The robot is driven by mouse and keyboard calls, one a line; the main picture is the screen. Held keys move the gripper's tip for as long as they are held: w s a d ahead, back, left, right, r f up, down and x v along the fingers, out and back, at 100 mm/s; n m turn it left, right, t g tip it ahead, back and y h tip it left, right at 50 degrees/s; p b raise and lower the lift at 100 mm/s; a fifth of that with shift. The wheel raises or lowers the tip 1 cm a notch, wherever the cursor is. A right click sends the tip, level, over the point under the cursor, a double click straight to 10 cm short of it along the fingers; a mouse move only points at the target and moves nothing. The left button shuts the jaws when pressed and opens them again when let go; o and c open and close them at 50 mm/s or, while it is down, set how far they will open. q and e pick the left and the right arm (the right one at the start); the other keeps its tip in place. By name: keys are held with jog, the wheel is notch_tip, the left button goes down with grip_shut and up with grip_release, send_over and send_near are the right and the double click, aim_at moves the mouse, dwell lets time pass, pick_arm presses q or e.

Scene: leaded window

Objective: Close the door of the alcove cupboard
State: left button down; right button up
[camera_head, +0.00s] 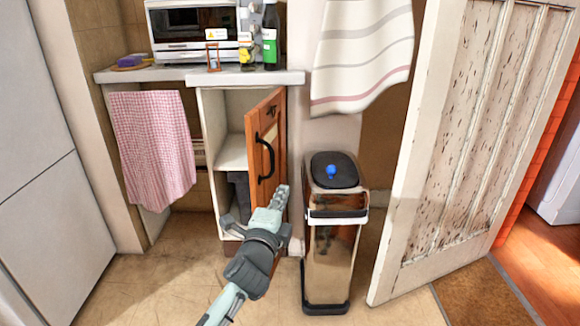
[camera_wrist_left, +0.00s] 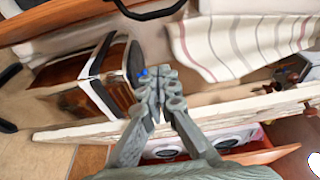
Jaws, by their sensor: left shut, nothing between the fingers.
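The alcove cupboard is white inside, and its shelf (camera_head: 232,152) shows through the opening. Its orange-brown wooden door (camera_head: 259,185) stands open, swung outward, with a black curved handle (camera_head: 266,155). The handle and door edge also show at the top of the left wrist view, the handle (camera_wrist_left: 150,10) being dark. My left gripper (camera_head: 282,194) is shut and empty. In the head view it overlaps the lower right part of the door, below the handle; I cannot tell whether it touches. The lower door is partly hidden by my left arm. My right gripper is out of view.
A shiny bin with a black lid (camera_head: 322,168) stands right of the cupboard, close to my left gripper. A worn white door (camera_head: 455,140) stands open at the right. A checked towel (camera_head: 150,145) hangs left; a toaster oven (camera_head: 190,30) sits on the worktop (camera_head: 140,75).

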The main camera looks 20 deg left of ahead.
pick_arm(q)
jog(key=w+a, duration=0.4)
jog(key=w, duration=0.6)
jog(key=shift+a, duration=0.25)
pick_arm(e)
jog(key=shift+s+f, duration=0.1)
pick_arm(q)
jog(key=shift+w, duration=0.1)
jog(key=shift+a, duration=0.1)
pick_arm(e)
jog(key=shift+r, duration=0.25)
